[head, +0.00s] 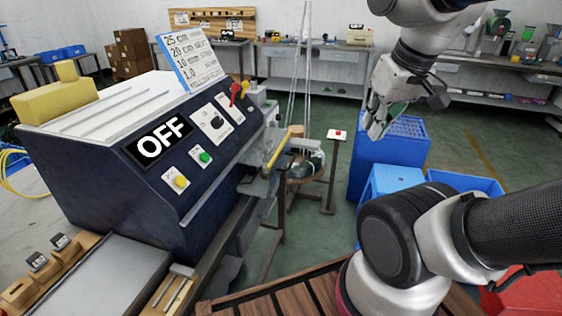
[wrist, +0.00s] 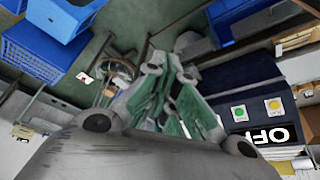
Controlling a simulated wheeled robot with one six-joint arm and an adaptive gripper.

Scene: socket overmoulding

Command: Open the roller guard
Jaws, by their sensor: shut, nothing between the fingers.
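The dark blue machine (head: 130,190) stands at the left in the head view, with a black OFF display (head: 159,141) on its sloped panel. At its right end is a grey metal part with a yellow bar (head: 279,150), which looks like the roller guard's handle. Whether the guard is open or shut I cannot tell. My gripper (head: 374,130) is shut and empty, hanging in the air to the right of the yellow bar and apart from it. In the wrist view my gripper (wrist: 172,100) fills the middle, and the machine's panel (wrist: 250,105) shows at the right.
A blue crate stack (head: 400,150) stands behind and below my gripper. A red button on a stand (head: 337,134) and a round-topped stool (head: 307,172) are between machine and crates. A wooden slatted surface (head: 290,290) lies in front. Benches line the back wall.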

